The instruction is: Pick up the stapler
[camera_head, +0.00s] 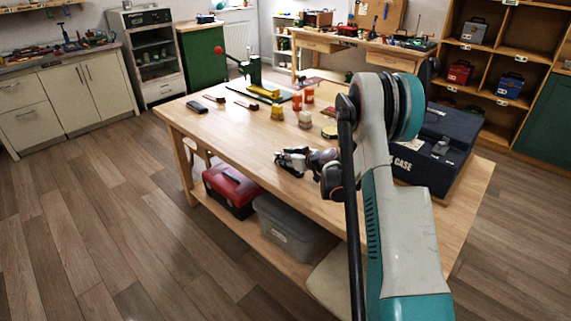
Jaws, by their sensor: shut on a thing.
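My gripper (288,161) is low over the near part of the wooden workbench (300,185), left of my arm's wrist. Its fingers are closed around a small dark thing, which I take to be the stapler; the fingers hide most of it, so its shape is hard to make out. I cannot tell whether it touches the bench top.
A dark case (432,150) stands at the right of the bench. A black item (197,107) lies at left. The front left top is clear.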

